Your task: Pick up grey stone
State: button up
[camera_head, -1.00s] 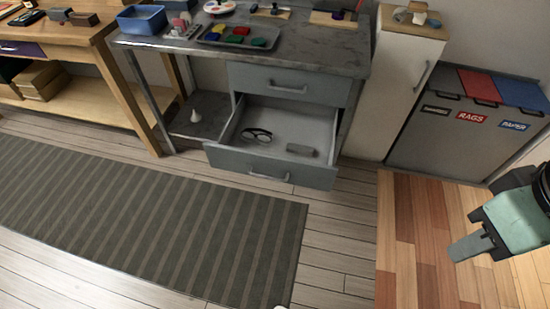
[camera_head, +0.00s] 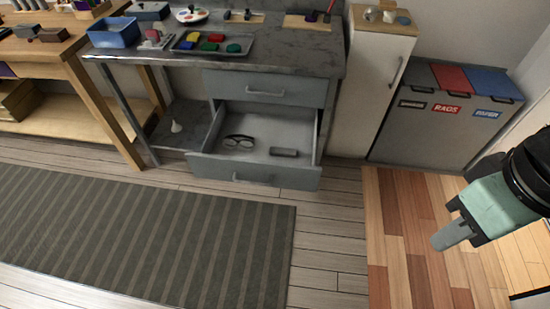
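A small grey block (camera_head: 284,152), which looks like the grey stone, lies flat on the floor of the open drawer (camera_head: 305,155), toward its right front. Dark-rimmed glasses (camera_head: 238,140) lie in the same drawer to its left, apart from it. My gripper (camera_head: 453,235) is at the right of the view, over the wooden floor, well away from the drawer. Its grey fingers point left and overlap from this angle, so I cannot tell whether they are parted. I see nothing held in it.
The grey worktop (camera_head: 272,58) above the drawer carries a tray of coloured blocks (camera_head: 210,43) and a blue bin (camera_head: 113,31). A white cabinet (camera_head: 365,90) and labelled recycling bins (camera_head: 440,125) stand right of it. The floor before the drawer is clear, with a striped rug (camera_head: 150,235).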

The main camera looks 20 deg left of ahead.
aim_at(284, 152)
jog(key=i+j+u, duration=0.2)
jog(key=i+j, duration=0.3)
jog(key=j, duration=0.2)
jog(key=i+j+u, duration=0.25)
jog(key=i+j, duration=0.25)
jog(key=j, duration=0.15)
